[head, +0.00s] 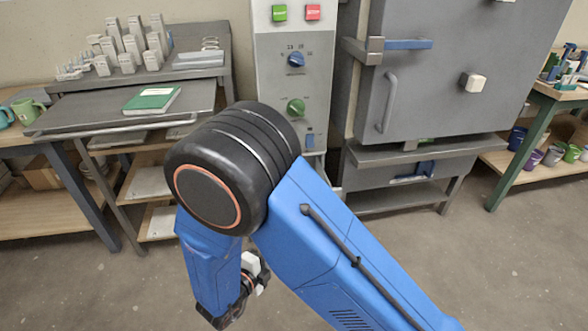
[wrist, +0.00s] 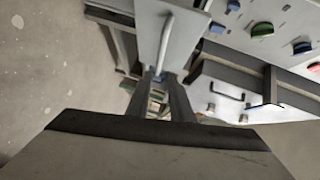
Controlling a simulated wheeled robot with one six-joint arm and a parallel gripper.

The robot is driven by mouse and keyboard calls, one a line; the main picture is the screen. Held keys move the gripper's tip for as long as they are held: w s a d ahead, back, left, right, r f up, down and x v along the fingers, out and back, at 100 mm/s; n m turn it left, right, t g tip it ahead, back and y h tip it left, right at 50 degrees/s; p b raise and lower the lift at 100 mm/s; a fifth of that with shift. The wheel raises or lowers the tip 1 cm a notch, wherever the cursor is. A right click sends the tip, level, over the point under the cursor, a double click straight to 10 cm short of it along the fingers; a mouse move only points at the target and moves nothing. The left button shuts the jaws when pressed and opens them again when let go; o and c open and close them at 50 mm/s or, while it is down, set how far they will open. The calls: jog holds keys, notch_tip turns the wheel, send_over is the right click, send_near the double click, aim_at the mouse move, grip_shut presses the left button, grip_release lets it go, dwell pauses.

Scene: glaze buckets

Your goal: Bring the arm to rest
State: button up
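My blue arm is folded in the head view, with its large black joint high in the middle and the forearm pointing down. My gripper (wrist: 159,82) shows two dark fingers in the wrist view, with a gap between them through which background shows. It is open and empty. In the head view the wrist end hangs low over the floor, and the fingers cannot be made out there.
A grey kiln (head: 440,75) stands behind at right, beside a control panel (head: 293,80) with knobs. At left, a bench holds a green book (head: 151,99) and grey blocks (head: 131,40). Buckets (head: 553,156) sit on a right shelf. Floor (head: 480,260) at front right is clear.

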jog(key=shift+w, duration=0.1)
jog(key=w+d+r+n+g+y, duration=0.3)
jog(key=w+r+n+y, duration=0.4)
jog(key=w+r+y, duration=0.5)
jog(key=d+r+n+g, duration=0.1)
jog(key=d+r+n, duration=0.3)
jog(key=r, duration=0.5)
jog(key=s+d+r+n+g, duration=0.1)
jog(key=s+d+r+n, duration=0.2)
jog(key=s+d, duration=0.3)
jog(key=s+d+r+n+g, duration=0.1)
jog(key=s+d+r+n, duration=0.25)
jog(key=d, duration=0.45)
jog(key=s+d+f+n+g+h, duration=0.1)
jog(key=s+d+n+g+h, duration=0.2)
jog(key=s+d, duration=1.4)
jog(key=s+n, duration=0.1)
jog(key=s, duration=0.1)
jog(key=shift+s+d+n+h, duration=0.15)
jog(key=shift+s+n+h, duration=0.15)
jog(key=shift+n+h, duration=0.1)
jog(key=shift+f, duration=0.1)
